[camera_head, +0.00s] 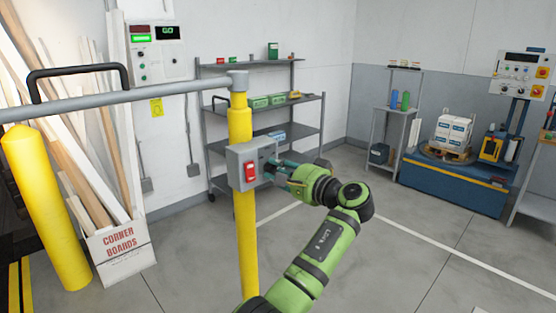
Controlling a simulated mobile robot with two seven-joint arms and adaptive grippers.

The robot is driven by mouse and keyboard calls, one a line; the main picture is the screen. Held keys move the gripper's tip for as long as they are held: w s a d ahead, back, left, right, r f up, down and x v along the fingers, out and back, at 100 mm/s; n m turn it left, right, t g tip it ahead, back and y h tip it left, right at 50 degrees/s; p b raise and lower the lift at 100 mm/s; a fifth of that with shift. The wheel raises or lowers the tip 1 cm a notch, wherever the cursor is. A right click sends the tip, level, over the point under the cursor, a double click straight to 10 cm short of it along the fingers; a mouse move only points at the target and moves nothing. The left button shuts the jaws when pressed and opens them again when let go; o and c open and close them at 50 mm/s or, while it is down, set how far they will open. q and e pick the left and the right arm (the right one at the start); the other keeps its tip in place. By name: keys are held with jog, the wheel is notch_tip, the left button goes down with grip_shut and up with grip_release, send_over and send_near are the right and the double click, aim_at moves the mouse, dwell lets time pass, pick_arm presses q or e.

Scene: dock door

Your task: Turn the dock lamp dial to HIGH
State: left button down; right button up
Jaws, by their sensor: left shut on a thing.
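A grey control box (241,156) is fixed to a yellow post (243,230) near the middle of the view. A red rocker switch (250,170) is on its front face. My left gripper (273,168) reaches the box's right side, its green arm rising from the bottom centre. Its fingers are shut on what appears to be the lamp dial, just right of the red switch. The fingers cover the dial, so its pointer and the HIGH mark cannot be read. My right gripper is not in view.
A grey horizontal bar (130,101) joins the post at the left. A corner-boards box (121,252) and a yellow bollard (50,210) stand left. Shelving (290,107) is behind; a blue pallet machine (455,184) stands at right. The floor at lower right is clear.

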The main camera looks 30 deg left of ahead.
pick_arm(q)
jog(key=shift+w+r+m+p, duration=0.1)
jog(key=shift+r+m+p, duration=0.05)
jog(key=shift+m+p, duration=1)
jog(key=shift+r+m+p, duration=0.15)
jog(key=shift+m+p, duration=0.85)
jog(key=shift+m, duration=0.15)
jog(key=c, duration=1)
grip_release()
jog(key=shift+f, duration=0.1)
jog(key=shift+w+d+f, duration=0.1)
jog(key=shift+f, duration=0.05)
jog(key=v, duration=1.2)
